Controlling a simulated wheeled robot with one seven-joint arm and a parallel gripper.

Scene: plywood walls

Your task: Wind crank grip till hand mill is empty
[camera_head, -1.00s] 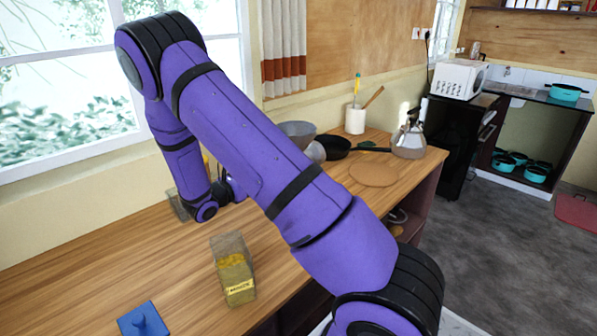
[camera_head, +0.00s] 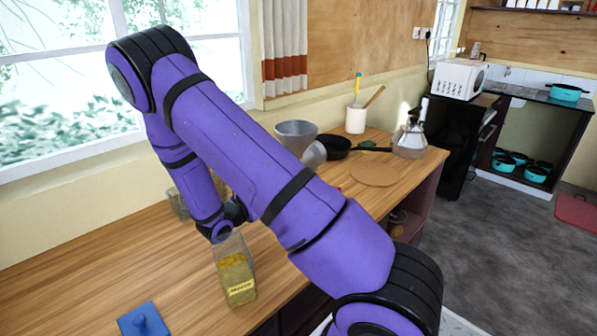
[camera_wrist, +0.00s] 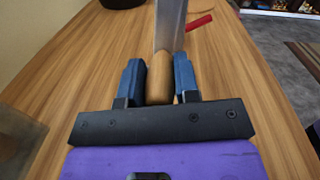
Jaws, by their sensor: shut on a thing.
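The hand mill's grey hopper bowl (camera_head: 297,133) and rounded metal body show behind my arm in the head view; the rest of the mill is hidden. The hopper's inside is too small to tell whether grain is in it. In the wrist view the wooden crank grip (camera_wrist: 160,70) stands between the blue fingers of my gripper (camera_wrist: 159,88), which is shut on it. A grey metal bar (camera_wrist: 171,25) rises just beyond the grip. In the head view the fingers are hidden by my arm.
A clear container with yellow contents and a label (camera_head: 238,285) stands near the counter's front.

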